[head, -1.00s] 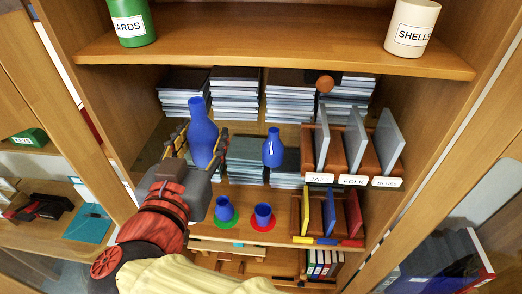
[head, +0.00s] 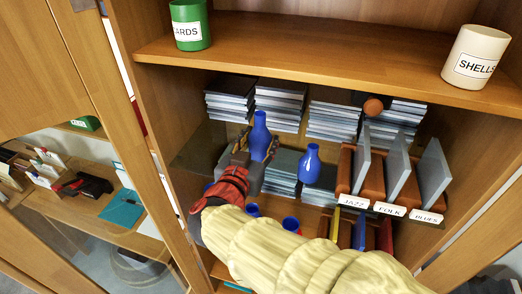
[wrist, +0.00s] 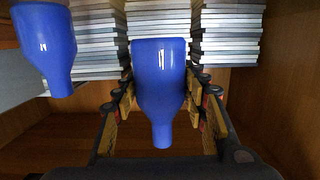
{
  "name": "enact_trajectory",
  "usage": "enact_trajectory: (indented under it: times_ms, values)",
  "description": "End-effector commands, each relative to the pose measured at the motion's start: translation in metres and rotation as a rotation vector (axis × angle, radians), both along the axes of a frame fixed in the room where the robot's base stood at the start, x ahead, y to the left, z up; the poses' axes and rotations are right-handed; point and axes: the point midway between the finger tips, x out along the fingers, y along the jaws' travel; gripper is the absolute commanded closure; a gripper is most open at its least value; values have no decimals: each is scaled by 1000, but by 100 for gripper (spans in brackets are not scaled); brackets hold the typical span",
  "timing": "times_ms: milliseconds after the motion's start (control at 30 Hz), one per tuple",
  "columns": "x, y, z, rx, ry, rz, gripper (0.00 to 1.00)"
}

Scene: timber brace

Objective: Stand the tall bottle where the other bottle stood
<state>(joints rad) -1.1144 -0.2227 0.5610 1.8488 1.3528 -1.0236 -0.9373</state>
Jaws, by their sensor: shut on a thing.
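The tall blue bottle (head: 260,138) is upright in the head view, at the left of the middle shelf bay, in front of stacked books. My gripper (head: 249,152) is shut on its body, one finger on each side. The bottle also shows between the fingers in the wrist view (wrist: 160,75). Whether its base touches the shelf is hidden. A shorter blue bottle (head: 310,165) stands to its right, apart from it. The shorter bottle is at the upper left of the wrist view (wrist: 45,45).
Brown holders with grey upright panels, labelled JAZZ, FOLK and BLUES (head: 421,217), stand to the right. Book stacks (head: 278,105) line the back. Blue cups (head: 291,223) sit lower, partly hidden by my arm. The upper shelf (head: 330,72) carries a green can (head: 190,28) and a SHELLS can (head: 475,57).

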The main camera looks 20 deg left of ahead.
Motion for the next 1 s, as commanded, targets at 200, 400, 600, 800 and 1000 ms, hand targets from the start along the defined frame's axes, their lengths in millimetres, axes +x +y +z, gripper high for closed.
enact_trajectory:
  times_ms: [200, 400, 600, 800, 1000]
  values:
    - [11, 1, -14, 0, 0, -2, 88]
    - [9, 2, -40, 0, -1, 0, 88]
    - [9, 2, -40, 2, -2, 0, 88]
    - [9, 2, -44, 0, -1, 0, 56]
    - [9, 1, -43, 0, -1, 0, 45]
